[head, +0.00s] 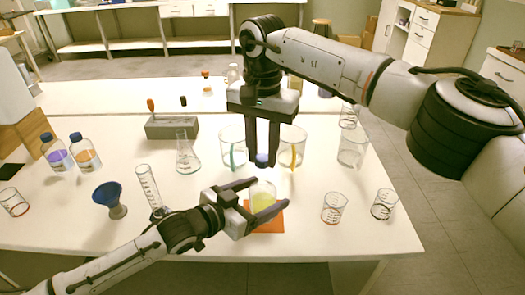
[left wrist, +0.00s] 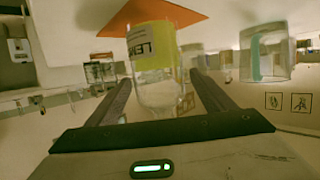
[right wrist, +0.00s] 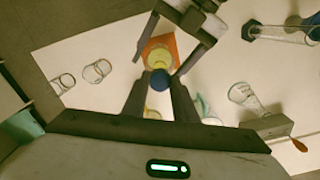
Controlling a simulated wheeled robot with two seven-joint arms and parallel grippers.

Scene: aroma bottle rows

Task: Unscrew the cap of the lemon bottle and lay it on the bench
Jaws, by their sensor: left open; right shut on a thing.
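The lemon bottle (head: 263,197), clear with yellow liquid, stands upright on an orange mat (head: 268,225). In the left wrist view the bottle (left wrist: 152,62) appears inverted, with part of its label readable and no blue cap on its clear neck end. My left gripper (head: 259,197) is open, its fingers on either side of the bottle. My right gripper (head: 262,163) points down from above, shut on the blue cap (head: 262,160). The cap appears a little above the bottle, with a small gap between. The right wrist view also shows the cap (right wrist: 159,79) between the fingertips.
Beakers with a teal rod (head: 232,146) and a yellow rod (head: 293,147) stand just behind. Two small beakers (head: 334,208) (head: 384,203) stand at right. A flask (head: 187,153), blue funnel (head: 109,200) and two blue-capped bottles (head: 86,153) stand left. Bare bench (head: 340,240) lies front right.

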